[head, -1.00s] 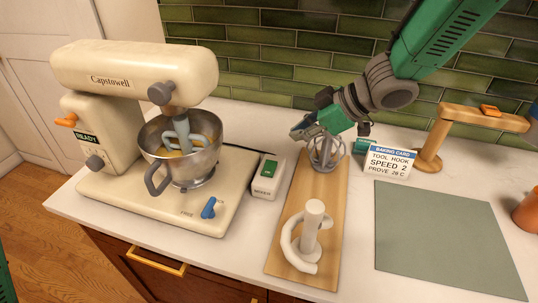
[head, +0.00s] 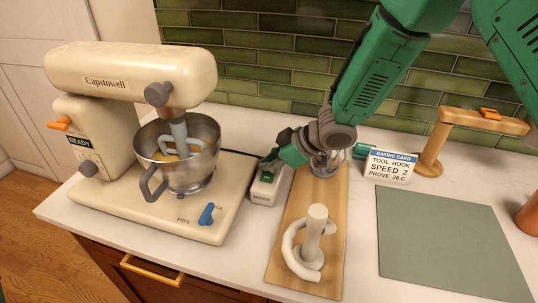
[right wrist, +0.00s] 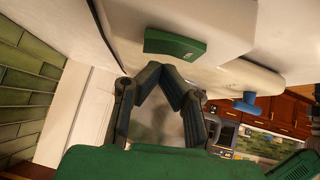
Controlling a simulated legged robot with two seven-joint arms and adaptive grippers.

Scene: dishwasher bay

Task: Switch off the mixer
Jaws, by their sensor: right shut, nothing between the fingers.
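The cream mixer (head: 130,68) stands at the left with a steel bowl (head: 190,172) under its head and a "READY" panel (head: 80,142) on its column. A grey tool reaches into the bowl. The white switch box (head: 264,193) labelled MIXER sits right of the mixer base, with a green rocker (head: 267,176) on top. The rocker also shows in the right wrist view (right wrist: 175,45). My right gripper (head: 270,160) is shut and empty, its fingertips close above the back of the switch box. I cannot tell whether they touch it. My left gripper is not in view.
A wooden board (head: 292,245) right of the switch box bears a white hook tool (head: 311,245) and a whisk (head: 325,165), partly hidden by my right gripper. A baking card (head: 390,168), a wooden stand (head: 432,150) and a green mat (head: 440,235) lie farther right. A blue lever (head: 207,214) is on the mixer base.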

